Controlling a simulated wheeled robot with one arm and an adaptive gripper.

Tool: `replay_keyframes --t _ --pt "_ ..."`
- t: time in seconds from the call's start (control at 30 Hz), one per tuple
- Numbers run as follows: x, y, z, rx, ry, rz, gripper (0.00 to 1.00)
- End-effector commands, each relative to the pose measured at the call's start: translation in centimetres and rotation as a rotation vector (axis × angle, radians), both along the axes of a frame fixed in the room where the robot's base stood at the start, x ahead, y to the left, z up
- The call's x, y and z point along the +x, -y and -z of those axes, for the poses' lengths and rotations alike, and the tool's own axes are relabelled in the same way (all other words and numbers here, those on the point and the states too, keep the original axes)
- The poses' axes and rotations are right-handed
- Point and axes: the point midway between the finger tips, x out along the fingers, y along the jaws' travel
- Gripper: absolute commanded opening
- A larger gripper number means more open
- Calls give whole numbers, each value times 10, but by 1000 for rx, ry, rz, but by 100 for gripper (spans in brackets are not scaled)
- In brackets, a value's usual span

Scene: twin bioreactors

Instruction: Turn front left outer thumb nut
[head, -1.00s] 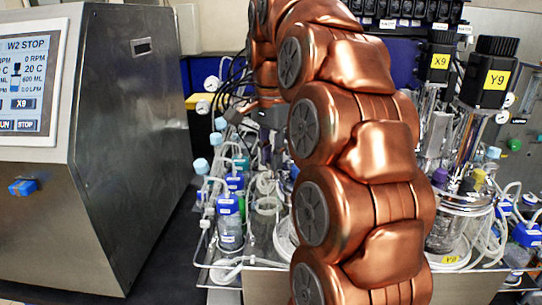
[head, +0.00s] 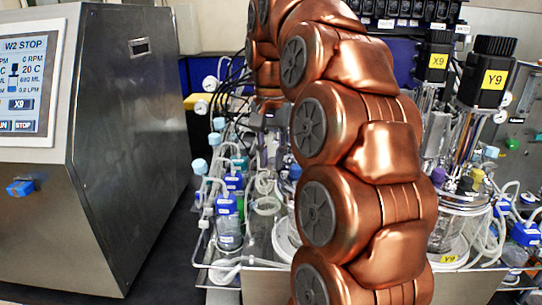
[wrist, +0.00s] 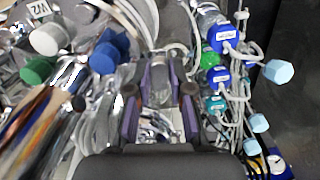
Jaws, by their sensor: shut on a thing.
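My gripper (wrist: 160,95) has its two purple-padded fingers pointing down into the bioreactor's crowded top in the wrist view. The fingers are shut on a small part between them, which I take to be the front left outer thumb nut. It is mostly hidden by the fingers and blurred, so its edges and angle cannot be made out. In the head view my copper arm covers most of the left bioreactor. The wrist end shows behind it, above the left vessel, but the fingertips there are too small to read.
Blue- and green-capped bottles (head: 228,205) with tubing stand left of the vessel. The grey control cabinet (head: 125,140) is further left. The Y9 motor (head: 488,75) tops the right bioreactor. In the wrist view, capped ports and tubes (wrist: 108,55) crowd the left side of the fingers.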

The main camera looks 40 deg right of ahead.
Motion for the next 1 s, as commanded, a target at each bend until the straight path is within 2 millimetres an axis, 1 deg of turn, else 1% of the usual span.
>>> replay_keyframes --t 0.37,0.4,0.6,0.63,1.0 --pt "0 0 0 -1 1 -4 0" --pt "0 0 0 -1 1 -4 24" --pt "0 0 0 0 0 -3 45" --pt "0 0 0 -1 1 -3 46" --pt "0 0 0 0 0 18 46"
